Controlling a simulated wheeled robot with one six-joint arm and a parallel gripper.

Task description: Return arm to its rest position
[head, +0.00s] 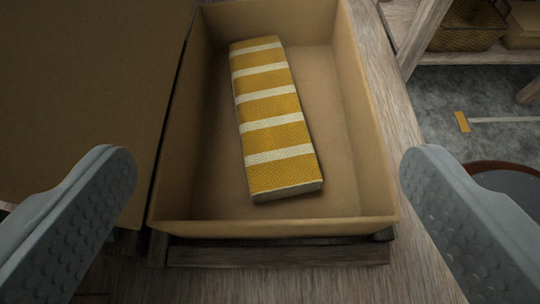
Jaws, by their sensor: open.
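My gripper (268,222) is open and empty. Its two grey, dimpled fingers stand wide apart at the lower left and lower right of the head view. A yellow cloth bundle with white stripes (272,112) lies inside an open cardboard box (274,228), slightly tilted in the picture. The bundle is between the fingers' lines but beyond their tips, and neither finger touches it. The rest of my arm is not in view.
The box stands on a wooden surface (400,130). A large brown panel or box (80,80) fills the left side. At the upper right, a wicker basket (468,28) sits on a wooden shelf. Grey floor (490,95) with a dark round object (508,178) shows at the right.

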